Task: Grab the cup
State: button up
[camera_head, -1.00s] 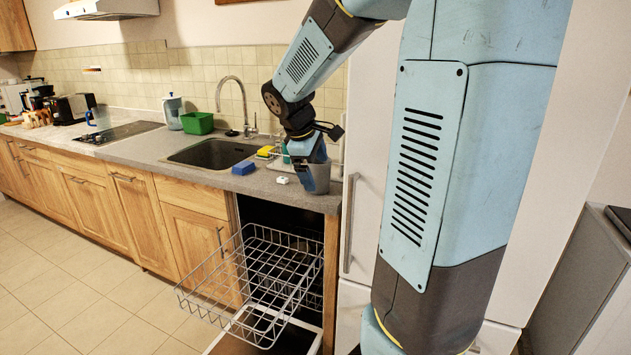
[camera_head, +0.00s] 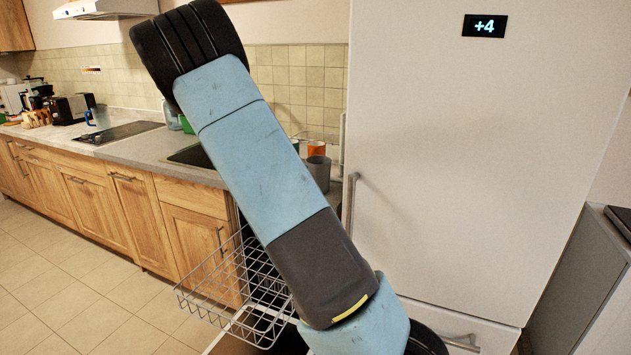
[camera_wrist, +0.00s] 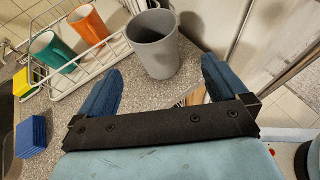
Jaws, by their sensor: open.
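A grey cup (camera_wrist: 153,50) stands on the speckled counter in the wrist view, its open rim toward the camera. It also shows in the head view (camera_head: 319,172) near the counter's end. My gripper (camera_wrist: 163,68) is open, with one blue finger on each side of the cup's lower part in the picture. The cup seems to lie beyond the fingertips, and I cannot tell the exact gap. An orange cup (camera_wrist: 90,27) and a green cup (camera_wrist: 52,52) sit in the white wire rack. In the head view my arm hides the gripper.
The dish rack (camera_wrist: 75,80) stands left of the grey cup. A blue sponge (camera_wrist: 31,137) and a yellow one (camera_wrist: 24,84) lie at the left. The tall white fridge (camera_head: 470,150) borders the counter's end. An open dishwasher basket (camera_head: 235,280) juts out below.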

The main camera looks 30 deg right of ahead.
aim_at(318, 168)
jog(key=x, duration=1.4)
jog(key=shift+w+a, duration=0.15)
jog(key=shift+w, duration=0.25)
jog(key=shift+c, duration=0.5)
jog(key=c, duration=0.6)
